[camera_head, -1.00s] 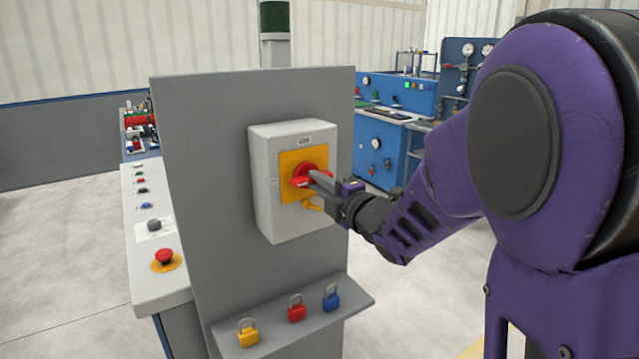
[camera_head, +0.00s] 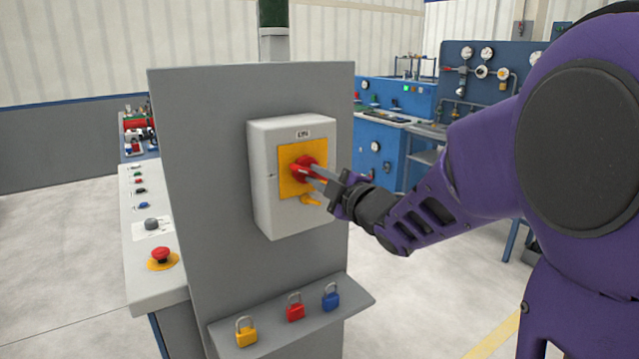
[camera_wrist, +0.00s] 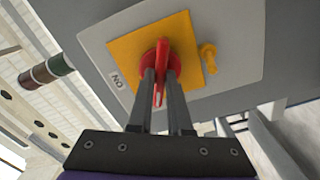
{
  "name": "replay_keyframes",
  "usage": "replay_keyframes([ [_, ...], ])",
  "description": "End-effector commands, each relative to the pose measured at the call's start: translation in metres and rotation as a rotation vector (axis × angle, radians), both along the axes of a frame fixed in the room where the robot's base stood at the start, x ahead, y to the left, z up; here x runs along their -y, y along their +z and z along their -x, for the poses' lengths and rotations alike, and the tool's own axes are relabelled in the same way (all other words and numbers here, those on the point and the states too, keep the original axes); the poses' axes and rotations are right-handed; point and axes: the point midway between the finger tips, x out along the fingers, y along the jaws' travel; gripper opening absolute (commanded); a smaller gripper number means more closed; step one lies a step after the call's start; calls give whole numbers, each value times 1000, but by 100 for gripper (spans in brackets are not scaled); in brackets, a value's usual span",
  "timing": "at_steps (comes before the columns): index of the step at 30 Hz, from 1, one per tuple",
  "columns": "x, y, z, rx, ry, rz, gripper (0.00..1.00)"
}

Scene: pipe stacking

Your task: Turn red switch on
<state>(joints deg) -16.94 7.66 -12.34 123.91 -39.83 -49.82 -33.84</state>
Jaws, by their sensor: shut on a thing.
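The red switch (camera_head: 304,168) is a rotary knob on a yellow plate (camera_head: 289,187), on the front of a light grey box (camera_head: 262,208) fixed to a grey upright panel. My gripper (camera_head: 318,180) reaches it from the right. In the wrist view, the two fingers of my gripper (camera_wrist: 160,82) are shut on the handle of the red switch (camera_wrist: 161,57), one on each side. An "ON" label (camera_wrist: 117,80) shows beside the yellow plate in the wrist view. The fingers hide part of the knob in the head view.
A shelf (camera_head: 357,302) below the box holds a yellow padlock (camera_head: 246,336), a red padlock (camera_head: 295,311) and a blue padlock (camera_head: 331,300). A console with a red button (camera_head: 160,254) stands at left. Blue machines stand behind.

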Motion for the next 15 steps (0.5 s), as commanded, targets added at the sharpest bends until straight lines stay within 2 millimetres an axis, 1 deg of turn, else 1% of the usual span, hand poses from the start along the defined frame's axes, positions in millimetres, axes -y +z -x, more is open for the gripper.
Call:
replay_keyframes([
  [15, 0, 2, 0, -272, 1, -408, 0],
])
